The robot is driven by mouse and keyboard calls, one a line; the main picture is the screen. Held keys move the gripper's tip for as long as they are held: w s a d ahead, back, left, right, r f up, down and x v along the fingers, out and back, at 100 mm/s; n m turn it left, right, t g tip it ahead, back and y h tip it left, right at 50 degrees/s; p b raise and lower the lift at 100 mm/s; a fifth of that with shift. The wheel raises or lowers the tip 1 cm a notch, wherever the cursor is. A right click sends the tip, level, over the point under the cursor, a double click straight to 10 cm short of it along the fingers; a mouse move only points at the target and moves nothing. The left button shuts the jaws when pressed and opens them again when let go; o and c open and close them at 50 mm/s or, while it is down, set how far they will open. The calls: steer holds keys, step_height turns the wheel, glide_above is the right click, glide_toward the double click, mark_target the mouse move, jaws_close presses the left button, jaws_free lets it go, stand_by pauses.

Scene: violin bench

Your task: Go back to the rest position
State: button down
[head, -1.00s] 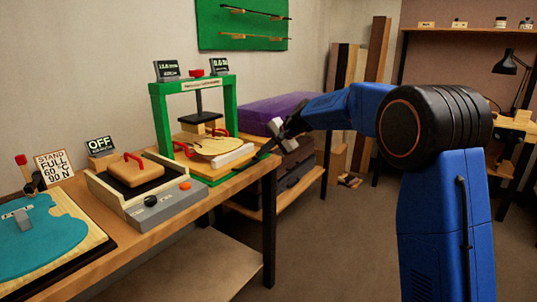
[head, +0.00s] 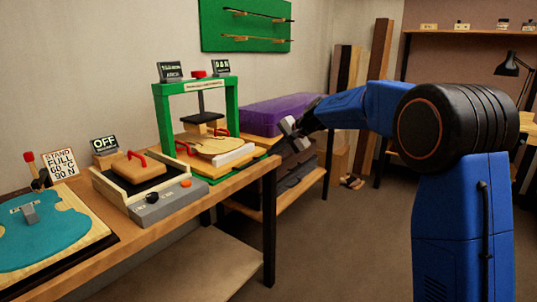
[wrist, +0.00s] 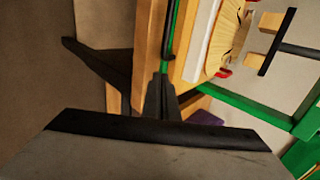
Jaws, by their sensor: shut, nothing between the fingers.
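My gripper (head: 288,134) is shut and empty at the end of my raised blue arm. In the head view it is right of the green press (head: 232,105), apart from it, in front of the purple case. In the wrist view my dark closed fingers (wrist: 161,98) point toward the bench edge and the press base. A pale wooden plate (head: 212,146) with red handles lies in the press; part of it also shows at the top of the wrist view (wrist: 228,40).
The wooden bench (head: 205,204) carries a grey heater box (head: 152,207) marked OFF and a teal violin-shaped form (head: 42,240). A purple case (head: 275,113) lies on a lower bench behind my gripper. Open floor (head: 345,240) lies right of the bench.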

steer(key=v, duration=0.8)
steer(key=s+d+n+h, duration=0.2)
steer(key=s+d, duration=0.4)
steer(key=s, duration=0.8)
steer(key=s+d+f+n+h, duration=0.1)
steer(key=s+d+f, duration=0.4)
steer(key=s, duration=0.8)
steer(key=s+d+f+n+h, duration=0.2)
steer(key=s+d+f, duration=0.3)
steer(key=s, duration=0.8)
steer(key=s+d+f+n+h, duration=0.2)
steer(key=s+d+f, duration=0.4)
steer(key=s, duration=0.8)
steer(key=shift+d+g+h, duration=0.3)
steer(key=shift+g, duration=0.1)
